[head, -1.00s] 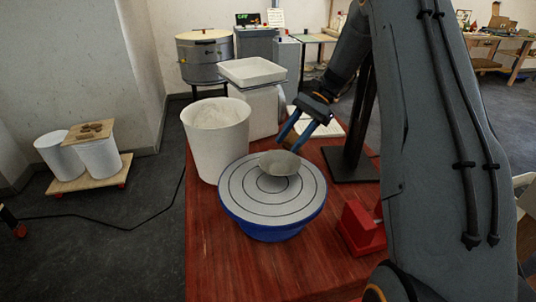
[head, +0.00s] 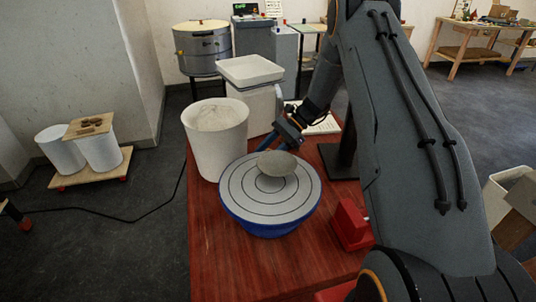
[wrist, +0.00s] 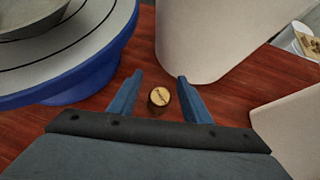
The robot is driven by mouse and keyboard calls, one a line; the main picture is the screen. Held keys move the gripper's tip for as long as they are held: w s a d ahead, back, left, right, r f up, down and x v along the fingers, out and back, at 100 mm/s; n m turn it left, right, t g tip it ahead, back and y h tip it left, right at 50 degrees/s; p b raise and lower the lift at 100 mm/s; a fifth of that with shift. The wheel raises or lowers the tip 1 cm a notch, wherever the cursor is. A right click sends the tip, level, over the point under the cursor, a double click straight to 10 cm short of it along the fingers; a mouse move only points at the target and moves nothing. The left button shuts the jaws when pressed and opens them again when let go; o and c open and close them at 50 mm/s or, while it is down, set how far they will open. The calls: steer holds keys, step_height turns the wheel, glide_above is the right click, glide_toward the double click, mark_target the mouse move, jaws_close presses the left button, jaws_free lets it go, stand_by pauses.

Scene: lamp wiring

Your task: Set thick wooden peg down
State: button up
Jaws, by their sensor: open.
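The thick wooden peg (wrist: 159,98) shows end-on in the wrist view, with a pale round top with dark marks and a darker side. It appears to stand upright on the red table. My gripper (wrist: 160,78) is open, with one blue finger on each side of the peg and a visible gap to both. In the head view my gripper (head: 266,146) is low behind the turntable, between it and the white bins. The peg is hidden in that view.
A blue turntable (head: 240,197) with a grey bowl (head: 277,163) stands right beside my gripper. A red block (head: 352,226) lies right. The table's front left (head: 215,265) is clear.

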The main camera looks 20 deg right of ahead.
steer(key=shift+a+f, duration=0.3)
steer(key=shift+a, duration=0.1)
jaws_close()
steer(key=shift+r, duration=0.15)
